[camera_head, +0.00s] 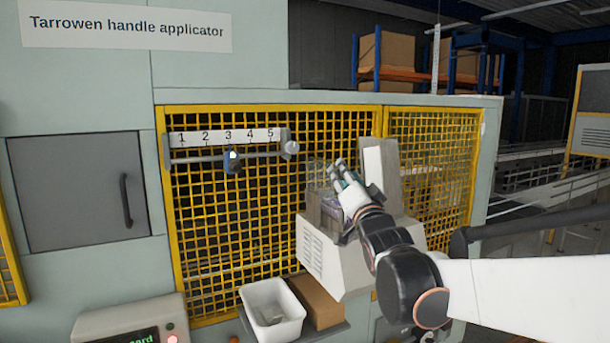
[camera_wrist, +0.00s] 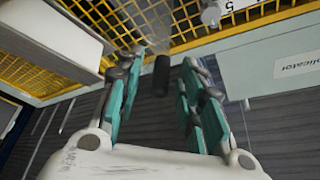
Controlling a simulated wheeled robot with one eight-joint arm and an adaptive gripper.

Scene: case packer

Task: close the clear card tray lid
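The card tray (camera_head: 325,212) sits on top of a pale housing in front of the yellow mesh guard. Its clear lid (camera_head: 317,170) seems to stand raised, see-through against the mesh; its exact angle is hard to tell. A clear panel, probably the lid, also shows in the wrist view (camera_wrist: 150,18). My gripper (camera_head: 337,172) is over the tray, close to the lid on its right. In the wrist view my gripper (camera_wrist: 163,58) has its teal-padded fingers apart. A short dark cylinder (camera_wrist: 161,76) appears between them, with gaps on both sides. I cannot tell whether anything touches the lid.
A pale upright block (camera_head: 380,165) stands right behind my gripper. A numbered rail (camera_head: 225,137) with a dark slider (camera_head: 232,162) is mounted on the mesh to the left. A white bin (camera_head: 272,302) and a brown box (camera_head: 316,300) sit below.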

